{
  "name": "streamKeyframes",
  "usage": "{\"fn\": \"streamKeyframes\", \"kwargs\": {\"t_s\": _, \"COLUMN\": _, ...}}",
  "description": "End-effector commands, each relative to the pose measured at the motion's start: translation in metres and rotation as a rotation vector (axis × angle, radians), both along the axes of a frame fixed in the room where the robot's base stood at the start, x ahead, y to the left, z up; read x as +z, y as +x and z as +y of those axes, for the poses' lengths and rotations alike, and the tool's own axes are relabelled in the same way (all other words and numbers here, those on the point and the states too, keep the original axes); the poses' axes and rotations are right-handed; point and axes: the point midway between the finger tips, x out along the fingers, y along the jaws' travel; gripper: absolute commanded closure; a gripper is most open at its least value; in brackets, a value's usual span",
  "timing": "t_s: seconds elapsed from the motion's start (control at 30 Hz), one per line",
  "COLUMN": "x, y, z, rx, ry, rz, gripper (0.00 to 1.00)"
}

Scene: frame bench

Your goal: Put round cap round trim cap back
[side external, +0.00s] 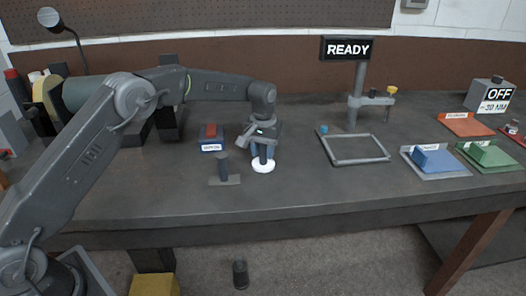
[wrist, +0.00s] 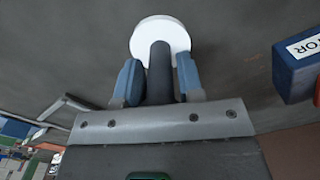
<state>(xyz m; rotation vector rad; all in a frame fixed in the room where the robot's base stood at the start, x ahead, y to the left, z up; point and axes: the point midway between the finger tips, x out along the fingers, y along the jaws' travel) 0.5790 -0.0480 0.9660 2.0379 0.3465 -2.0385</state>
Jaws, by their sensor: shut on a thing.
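My gripper (wrist: 158,85) is shut on a dark round stem (wrist: 160,70) between its blue finger pads. A white round disc (wrist: 160,35) sits at the far end of this stem; I take the two together as the round trim cap. In the side external view my gripper (side external: 263,152) points down, with the white disc (side external: 263,166) below it. I cannot tell whether the disc touches the bench or hangs just above it. The stem is mostly hidden there by the fingers.
A dark post on a flat plate (side external: 224,181) stands just left of my gripper. A blue labelled box (side external: 211,144) is behind it. A grey frame (side external: 360,162) lies to the right, before a READY sign (side external: 347,49). Coloured trays (side external: 436,174) fill the right end.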

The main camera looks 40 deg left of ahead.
Motion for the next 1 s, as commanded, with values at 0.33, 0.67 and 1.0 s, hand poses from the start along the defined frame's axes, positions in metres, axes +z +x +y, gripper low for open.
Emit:
{"fn": "streamKeyframes", "kwargs": {"t_s": 0.33, "x": -0.0057, "y": 0.0001, "z": 0.0004, "rx": 0.000, "ry": 0.000, "rz": -0.001, "gripper": 0.91}}
{"fn": "streamKeyframes", "kwargs": {"t_s": 0.67, "x": -0.0073, "y": 0.0001, "z": 0.0004, "rx": 0.000, "ry": 0.000, "rz": -0.001, "gripper": 0.41}}
{"fn": "streamKeyframes", "kwargs": {"t_s": 1.0, "x": -0.0014, "y": 0.0002, "z": 0.0004, "rx": 0.000, "ry": 0.000, "rz": -0.002, "gripper": 0.40}}
